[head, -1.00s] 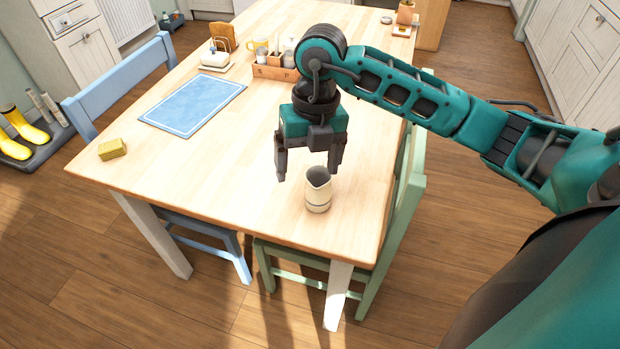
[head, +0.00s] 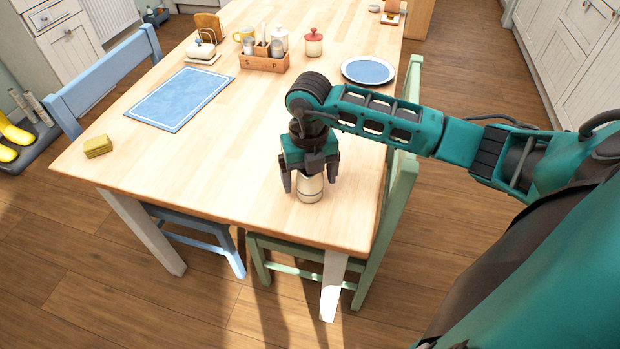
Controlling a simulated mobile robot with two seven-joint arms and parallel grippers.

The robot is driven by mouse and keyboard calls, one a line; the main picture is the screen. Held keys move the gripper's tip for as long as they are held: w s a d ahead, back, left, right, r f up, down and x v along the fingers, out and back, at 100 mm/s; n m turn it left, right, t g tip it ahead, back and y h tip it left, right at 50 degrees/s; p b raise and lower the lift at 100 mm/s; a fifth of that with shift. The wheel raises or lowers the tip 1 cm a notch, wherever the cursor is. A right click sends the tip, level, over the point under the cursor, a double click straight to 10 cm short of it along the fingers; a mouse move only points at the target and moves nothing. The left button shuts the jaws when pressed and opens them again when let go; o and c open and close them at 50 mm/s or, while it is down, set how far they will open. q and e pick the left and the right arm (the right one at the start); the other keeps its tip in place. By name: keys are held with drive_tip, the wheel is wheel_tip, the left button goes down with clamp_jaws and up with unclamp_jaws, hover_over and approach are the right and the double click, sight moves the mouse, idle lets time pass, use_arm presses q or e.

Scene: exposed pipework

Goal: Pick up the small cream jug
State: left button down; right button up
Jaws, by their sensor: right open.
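The small cream jug (head: 311,189) stands upright on the wooden table (head: 225,160), near the table's front right corner. Its upper part is hidden behind my right gripper (head: 309,186). My right gripper points down over the jug, with one finger to its left and one to its right. The fingers are open, and I cannot tell whether either touches the jug. My left gripper is not in view.
A blue placemat (head: 181,98), a yellow block (head: 98,146), a wooden caddy (head: 264,62), a red-lidded jar (head: 313,44) and a blue plate (head: 368,71) are on the table. A green chair (head: 398,195) and a blue chair (head: 105,80) stand against it. The tabletop left of the jug is clear.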

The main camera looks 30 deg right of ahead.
drive_tip(key=shift+f, duration=0.55)
drive_tip(key=c, duration=1.2)
drive_tip(key=shift+o, duration=0.2)
drive_tip(key=shift+r, duration=0.1)
